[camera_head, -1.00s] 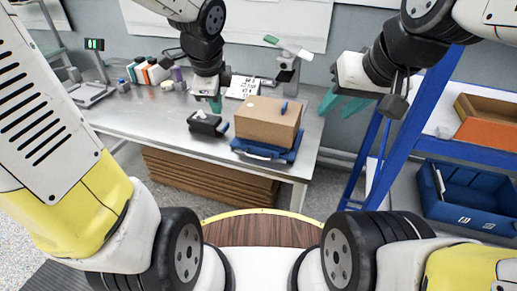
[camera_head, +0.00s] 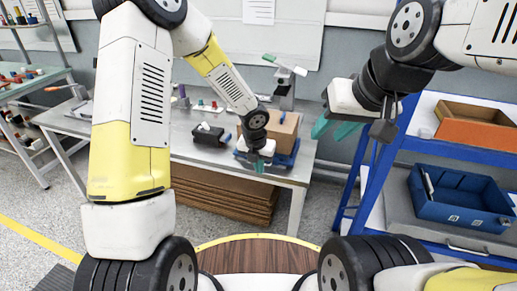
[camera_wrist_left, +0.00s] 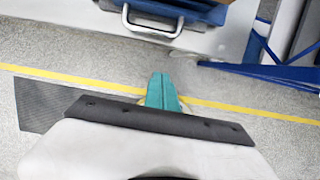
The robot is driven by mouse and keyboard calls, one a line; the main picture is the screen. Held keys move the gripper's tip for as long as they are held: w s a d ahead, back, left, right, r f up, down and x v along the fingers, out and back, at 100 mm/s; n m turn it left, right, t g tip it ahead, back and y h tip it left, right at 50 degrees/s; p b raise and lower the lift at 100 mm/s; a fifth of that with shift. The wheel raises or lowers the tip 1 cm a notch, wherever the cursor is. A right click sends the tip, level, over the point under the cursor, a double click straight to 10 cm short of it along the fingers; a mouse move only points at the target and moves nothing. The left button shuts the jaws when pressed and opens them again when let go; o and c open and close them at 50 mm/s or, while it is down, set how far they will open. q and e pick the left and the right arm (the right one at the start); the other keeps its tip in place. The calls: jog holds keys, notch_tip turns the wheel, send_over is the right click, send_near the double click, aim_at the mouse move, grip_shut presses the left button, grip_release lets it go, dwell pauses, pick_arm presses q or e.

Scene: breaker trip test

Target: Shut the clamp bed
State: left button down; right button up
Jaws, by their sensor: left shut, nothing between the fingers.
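A brown box (camera_head: 285,126) sits on a blue base (camera_head: 281,158) at the table's front right corner. I take this unit for the clamp bed, but cannot tell how far shut it is. My left gripper (camera_head: 260,166) hangs in front of it and hides part of its front. In the left wrist view the gripper's teal fingers (camera_wrist_left: 161,90) are together and empty, below a silver handle (camera_wrist_left: 152,22) on the unit's front. My right gripper (camera_head: 334,129) is apart from the unit on the right, its teal fingers spread and empty.
A small black device (camera_head: 209,134) stands left of the box on the metal table (camera_head: 185,151). A microscope-like stand (camera_head: 286,84) is behind. A blue shelf on the right holds a blue bin (camera_head: 460,196) and an orange-brown tray (camera_head: 474,128). Brown panels are stacked under the table.

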pick_arm(q)
jog(key=shift+w+d+f, duration=0.25)
jog(key=shift+w+f, duration=0.35)
jog(key=shift+w, duration=0.2)
jog(key=shift+w+d+f, duration=0.3)
jog(key=shift+w+f, duration=0.3)
jog(key=shift+w, duration=0.2)
jog(key=shift+w+d+f, duration=0.25)
jog(key=shift+w+f, duration=0.35)
jog(key=shift+w, duration=0.2)
